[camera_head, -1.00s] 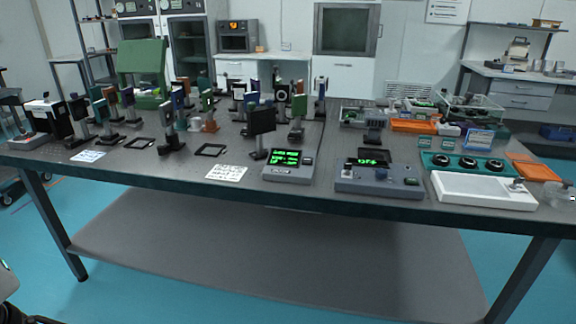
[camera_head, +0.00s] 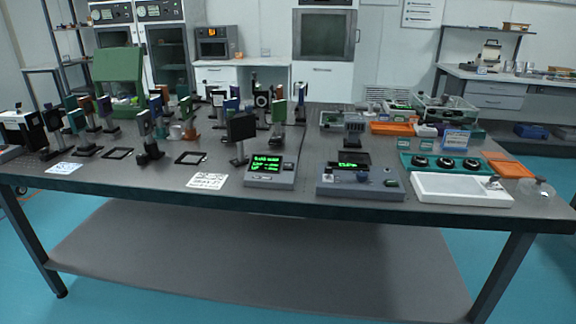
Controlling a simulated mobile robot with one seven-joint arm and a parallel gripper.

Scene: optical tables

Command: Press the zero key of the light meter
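Two grey boxes with lit green displays stand near the front edge of the table. The left one (camera_head: 270,169) has a sloped face with several lines of green text and small keys at its right side. I cannot tell for certain which is the light meter, and no key label is readable. A black square panel on a post (camera_head: 241,137) stands just behind and left of the left box. My gripper is not in view.
The long dark table (camera_head: 330,207) has a lower shelf (camera_head: 250,260). Several posts with optics crowd its left half. A white tray (camera_head: 460,188), teal panel with black knobs (camera_head: 446,162) and orange trays fill the right. Blue floor is open in front.

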